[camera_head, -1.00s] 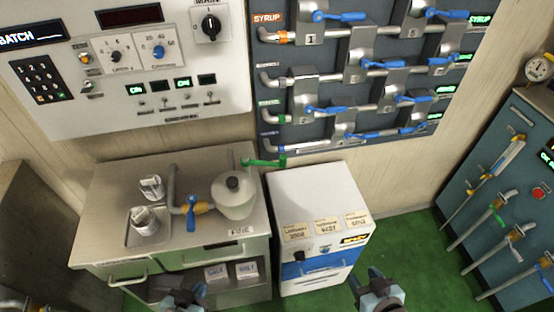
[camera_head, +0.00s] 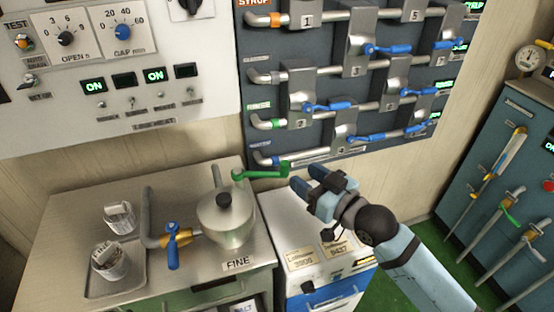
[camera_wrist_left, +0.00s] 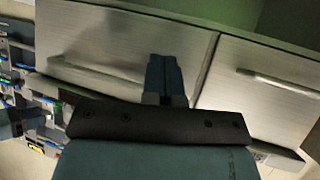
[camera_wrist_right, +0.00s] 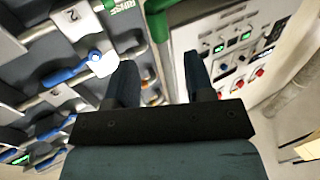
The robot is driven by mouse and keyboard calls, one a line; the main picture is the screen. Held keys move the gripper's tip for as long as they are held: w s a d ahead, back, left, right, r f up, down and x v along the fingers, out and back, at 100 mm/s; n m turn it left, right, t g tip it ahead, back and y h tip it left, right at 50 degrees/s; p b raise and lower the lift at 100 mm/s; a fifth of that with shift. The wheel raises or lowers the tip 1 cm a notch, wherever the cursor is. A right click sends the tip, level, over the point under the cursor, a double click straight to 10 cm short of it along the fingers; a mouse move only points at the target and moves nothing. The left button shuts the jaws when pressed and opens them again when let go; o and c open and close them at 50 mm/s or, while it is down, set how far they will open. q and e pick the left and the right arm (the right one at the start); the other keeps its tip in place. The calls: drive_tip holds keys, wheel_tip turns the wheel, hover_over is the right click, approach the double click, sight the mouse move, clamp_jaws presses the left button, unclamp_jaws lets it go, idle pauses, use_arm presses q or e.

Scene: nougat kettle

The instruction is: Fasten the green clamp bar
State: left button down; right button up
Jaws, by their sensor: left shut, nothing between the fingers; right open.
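The green clamp bar (camera_head: 262,173) shows in the head view as a cranked green handle at the right of the steel kettle (camera_head: 228,217), below the pipe panel. A green piece, likely the same bar, shows at the top of the right wrist view (camera_wrist_right: 158,25), beyond the fingertips. My right gripper (camera_head: 304,178) is open and empty, just right of the bar's free end and apparently apart from it. My left gripper (camera_wrist_left: 165,58) is out of the head view; in its wrist view it is shut and empty before metal drawer fronts.
The pipe panel (camera_head: 270,105) with blue valve levers (camera_head: 330,107) hangs close above the bar. A steel counter (camera_head: 75,225) holds the kettle, a blue-handled tap (camera_head: 173,248) and metal cups (camera_head: 110,260). A white cabinet (camera_head: 285,225) stands below my right gripper.

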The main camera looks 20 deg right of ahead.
sight(288, 166)
drive_tip(key=x, duration=0.8)
drive_tip(key=shift+w+a, duration=0.2)
drive_tip(key=shift+w, duration=0.1)
clamp_jaws()
